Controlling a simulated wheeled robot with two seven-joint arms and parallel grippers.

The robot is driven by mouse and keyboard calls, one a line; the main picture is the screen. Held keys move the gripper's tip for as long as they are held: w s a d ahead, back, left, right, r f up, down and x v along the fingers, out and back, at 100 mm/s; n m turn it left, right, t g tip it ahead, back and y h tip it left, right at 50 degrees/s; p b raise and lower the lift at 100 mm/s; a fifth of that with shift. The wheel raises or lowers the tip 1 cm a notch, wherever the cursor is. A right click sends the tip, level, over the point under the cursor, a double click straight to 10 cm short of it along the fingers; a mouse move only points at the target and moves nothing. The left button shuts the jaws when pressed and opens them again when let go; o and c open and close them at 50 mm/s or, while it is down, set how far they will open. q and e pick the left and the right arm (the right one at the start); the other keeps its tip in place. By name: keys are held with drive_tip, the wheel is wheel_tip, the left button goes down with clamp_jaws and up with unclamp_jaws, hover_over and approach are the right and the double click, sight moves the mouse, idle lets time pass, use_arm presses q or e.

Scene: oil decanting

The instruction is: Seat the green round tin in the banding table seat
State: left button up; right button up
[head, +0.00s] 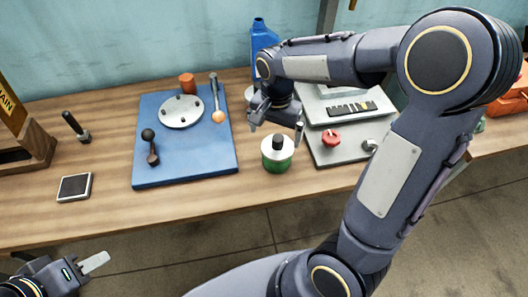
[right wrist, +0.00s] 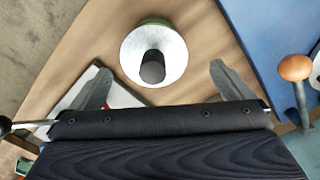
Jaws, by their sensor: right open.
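The green round tin (head: 277,154) stands upright on the bare wood, right of the blue board. It has a pale lid with a dark knob. In the right wrist view the tin (right wrist: 153,52) shows from above, just beyond and between the fingertips, not gripped. My right gripper (head: 277,122) is open and empty, just behind and above the tin. A round pale disc with several dark spots (head: 181,111) lies on the blue board and looks like the banding table; its seat cannot be told clearly. My left gripper (head: 62,275) is at the lower left, partly cut off.
A grey station with a red knob (head: 331,137) stands right of the tin. A blue bottle (head: 262,35) stands behind my right arm.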

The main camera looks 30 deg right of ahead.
sight(277, 149)
drive_tip(key=f, duration=0.4)
drive_tip(key=d+f, duration=0.1)
drive_tip(key=f, duration=0.1)
drive_tip(key=shift+s+f+p, duration=0.2)
drive_tip(key=shift+f+p, duration=0.1)
drive_tip(key=shift+f, duration=0.6)
drive_tip(key=shift+r, duration=0.1)
drive_tip(key=c, duration=1.3)
